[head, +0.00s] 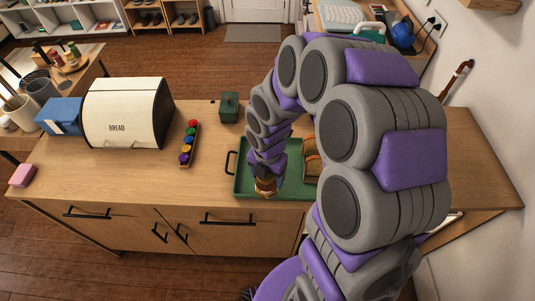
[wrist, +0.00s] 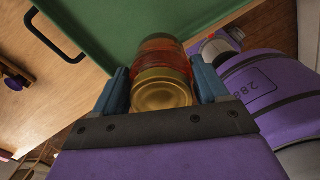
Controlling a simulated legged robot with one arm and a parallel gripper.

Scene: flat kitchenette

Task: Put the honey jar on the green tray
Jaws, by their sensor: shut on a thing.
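The honey jar (wrist: 164,58) is a clear jar with amber-red contents and a gold lid. In the wrist view it sits between the two blue fingers of my gripper (wrist: 165,88), which is shut on it. In the head view the jar (head: 265,186) shows at the end of my arm, over the near left part of the green tray (head: 243,180). The tray also fills the top of the wrist view (wrist: 120,22). I cannot tell whether the jar touches the tray. My arm hides much of the tray's right side.
Bread slices (head: 312,162) lie on the tray's right part. A dark green canister (head: 229,107) stands behind the tray. A rack of coloured pieces (head: 188,143) and a bread box (head: 125,113) stand to the left.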

